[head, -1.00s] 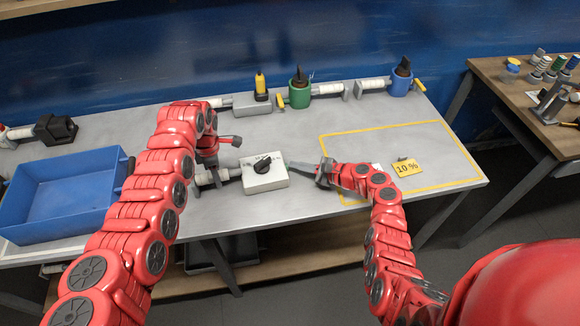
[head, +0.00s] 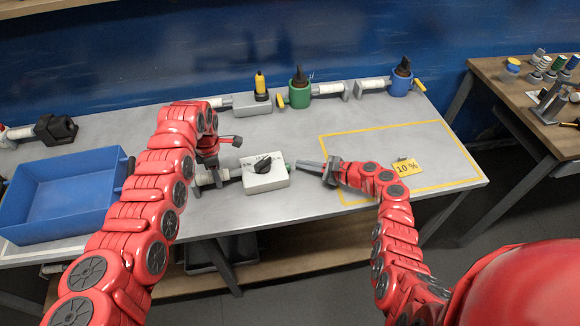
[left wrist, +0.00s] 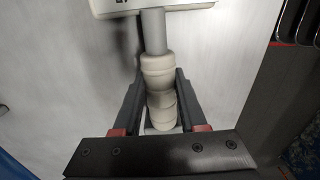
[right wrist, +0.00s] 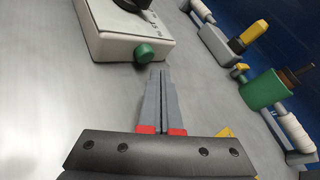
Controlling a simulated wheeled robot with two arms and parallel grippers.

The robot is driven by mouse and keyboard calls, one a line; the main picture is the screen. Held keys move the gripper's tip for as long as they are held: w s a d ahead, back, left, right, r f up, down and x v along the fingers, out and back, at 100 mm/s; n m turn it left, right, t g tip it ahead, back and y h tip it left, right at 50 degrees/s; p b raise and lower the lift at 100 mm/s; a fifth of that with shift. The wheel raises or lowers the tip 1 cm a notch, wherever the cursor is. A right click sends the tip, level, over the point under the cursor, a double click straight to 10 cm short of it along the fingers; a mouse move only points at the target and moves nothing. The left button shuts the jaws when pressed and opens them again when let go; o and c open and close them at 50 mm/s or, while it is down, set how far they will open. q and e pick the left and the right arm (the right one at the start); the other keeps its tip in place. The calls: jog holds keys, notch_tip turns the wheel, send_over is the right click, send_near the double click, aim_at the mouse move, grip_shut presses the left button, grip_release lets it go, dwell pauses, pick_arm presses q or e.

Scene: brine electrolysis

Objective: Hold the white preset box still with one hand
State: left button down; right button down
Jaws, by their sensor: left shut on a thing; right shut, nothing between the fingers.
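The white preset box (head: 265,178) with a black knob (head: 263,165) on top sits on the grey table, left of the yellow outline. It also shows in the right wrist view (right wrist: 120,48), with a green button (right wrist: 144,52) on its near side. My left gripper (left wrist: 161,95) is shut on the pale handle (left wrist: 160,75), which joins the box by a grey rod. In the head view the left fingers are largely hidden by my arm. My right gripper (head: 298,164) is shut and empty, its tips just right of the green button and apart from it.
A blue bin (head: 65,195) stands at the left. Along the back are a grey block with a yellow piece (head: 260,88), a green holder (head: 299,95) and a blue holder (head: 401,85). A yellow 10 % card (head: 407,168) lies inside the yellow outline, where the table is mostly clear.

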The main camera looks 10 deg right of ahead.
jog(key=shift+w+d, duration=0.15)
jog(key=shift+d, duration=2.8)
pick_arm(q)
jog(key=shift+c, duration=1.9)
grip_release()
notch_tip(320, 180, up, 12)
